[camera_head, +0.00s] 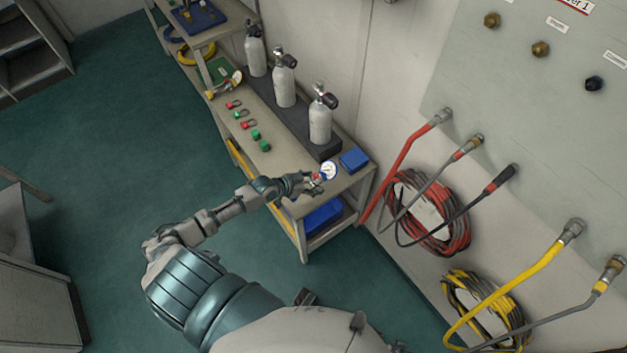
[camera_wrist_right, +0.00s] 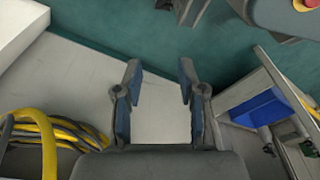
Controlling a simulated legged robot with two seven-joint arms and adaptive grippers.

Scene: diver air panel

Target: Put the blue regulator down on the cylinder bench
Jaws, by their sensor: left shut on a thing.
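My left gripper (camera_head: 306,183) is shut on the blue regulator (camera_head: 328,171), whose round white gauge faces up. It holds the regulator at the near end of the cylinder bench (camera_head: 285,152). Whether the regulator touches the bench top or hangs just above it, I cannot tell. The gripper hides part of it. In the right wrist view my right gripper (camera_wrist_right: 158,88) is open, with nothing between its fingers.
Several grey cylinders (camera_head: 320,120) stand in a dark rack along the wall. A blue box (camera_head: 354,159) lies beyond the regulator. Red and green fittings (camera_head: 248,124) line the bench. A blue bin (camera_head: 322,216) sits below. Hose coils (camera_head: 440,215) hang at right.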

